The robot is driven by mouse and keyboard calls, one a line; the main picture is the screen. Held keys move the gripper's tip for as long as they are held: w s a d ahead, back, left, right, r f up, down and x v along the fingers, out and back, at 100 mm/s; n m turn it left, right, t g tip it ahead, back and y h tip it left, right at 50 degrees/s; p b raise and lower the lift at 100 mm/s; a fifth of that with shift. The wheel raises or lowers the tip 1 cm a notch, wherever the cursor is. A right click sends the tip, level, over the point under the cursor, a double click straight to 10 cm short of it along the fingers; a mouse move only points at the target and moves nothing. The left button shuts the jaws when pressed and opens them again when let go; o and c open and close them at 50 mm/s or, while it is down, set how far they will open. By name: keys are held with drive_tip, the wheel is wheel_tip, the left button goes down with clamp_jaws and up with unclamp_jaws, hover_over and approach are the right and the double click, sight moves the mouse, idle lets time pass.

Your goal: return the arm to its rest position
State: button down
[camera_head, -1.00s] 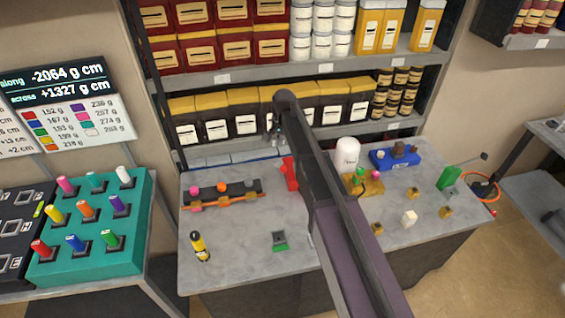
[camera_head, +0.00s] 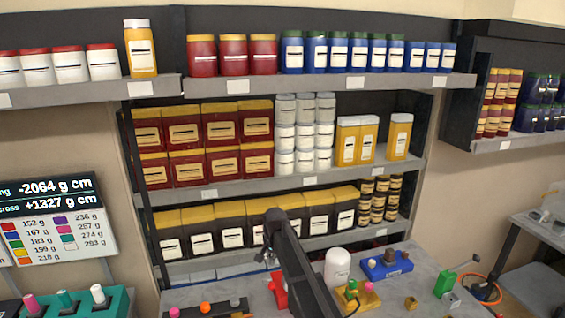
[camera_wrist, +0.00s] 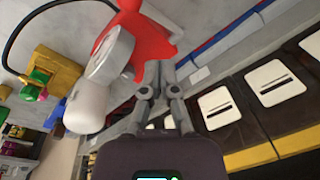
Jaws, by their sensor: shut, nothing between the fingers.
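My arm (camera_head: 300,268) reaches up from the lower edge of the head view and bends down at its elbow. My gripper (camera_head: 266,258) hangs below the elbow, small in this view, above the back of the workbench and in front of the dark boxes. In the wrist view my gripper (camera_wrist: 157,72) has its fingers together with nothing held. A red pump part (camera_wrist: 140,38) with a grey round face lies just beyond the fingertips; I cannot tell the gap. The red part also shows in the head view (camera_head: 278,291), partly behind my arm.
A white cylinder (camera_head: 337,268) stands near the red part. A blue block (camera_head: 387,265), a yellow fixture (camera_head: 358,297) and a green piece (camera_head: 445,283) are to the right. Shelves of dark, yellow-topped boxes (camera_head: 201,233) rise close behind my gripper.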

drive_tip(key=s+d+f+n+b, duration=0.2)
drive_tip(key=s+d+f+b, duration=0.1)
drive_tip(key=s+d, duration=0.8)
drive_tip(key=s+d+f+n+h+b, duration=0.1)
drive_tip(key=s+d+f+n+b, duration=0.1)
drive_tip(key=s+d, duration=0.8)
drive_tip(key=s+f+b, duration=0.1)
drive_tip(key=s, duration=0.3)
drive_tip(key=shift+s+d+f+n+g, duration=0.2)
drive_tip(key=shift+s+d+n+g, duration=0.1)
drive_tip(key=shift+d+g, duration=0.1)
